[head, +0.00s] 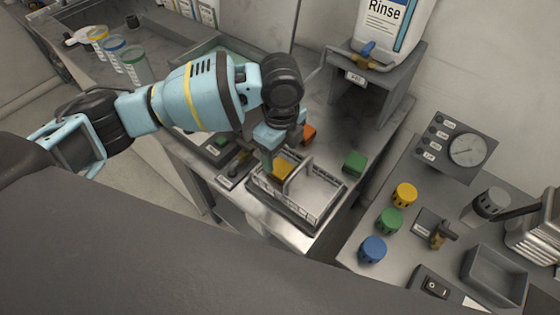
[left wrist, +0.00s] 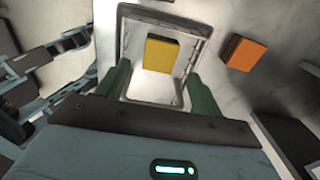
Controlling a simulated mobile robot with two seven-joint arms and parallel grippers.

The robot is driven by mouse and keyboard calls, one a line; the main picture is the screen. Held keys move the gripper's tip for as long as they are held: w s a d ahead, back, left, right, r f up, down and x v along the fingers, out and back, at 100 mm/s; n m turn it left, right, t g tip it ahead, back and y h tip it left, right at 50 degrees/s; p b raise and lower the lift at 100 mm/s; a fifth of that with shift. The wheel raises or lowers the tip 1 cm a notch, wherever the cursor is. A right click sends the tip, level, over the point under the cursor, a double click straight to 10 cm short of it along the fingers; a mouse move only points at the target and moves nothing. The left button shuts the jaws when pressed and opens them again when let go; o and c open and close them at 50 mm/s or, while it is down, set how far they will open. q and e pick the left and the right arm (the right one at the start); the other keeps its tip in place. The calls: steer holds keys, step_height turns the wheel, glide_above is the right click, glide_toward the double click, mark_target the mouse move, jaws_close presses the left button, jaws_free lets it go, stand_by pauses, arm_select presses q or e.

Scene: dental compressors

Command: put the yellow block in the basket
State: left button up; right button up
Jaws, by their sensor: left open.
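The yellow block (head: 283,169) lies inside the white basket (head: 322,207), at its left end in the head view. The yellow block also shows in the left wrist view (left wrist: 161,54), in the space framed by the basket's rim (left wrist: 127,35). My left gripper (head: 268,163) is open over that end of the basket. In the left wrist view its two green fingers (left wrist: 160,92) stand apart with nothing between them, and the block appears beyond the fingertips. Whether the fingers touch the basket is unclear. My right gripper is not in view.
An orange block (head: 309,132) lies behind the basket and a green block (head: 354,162) to its right. A shelf (head: 405,80) with a rinse container (head: 388,30) stands behind. Coloured knobs (head: 389,221) sit on the right counter.

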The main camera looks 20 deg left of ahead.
mark_target(281, 168)
arm_select(q)
steer(key=shift+r, duration=2.8)
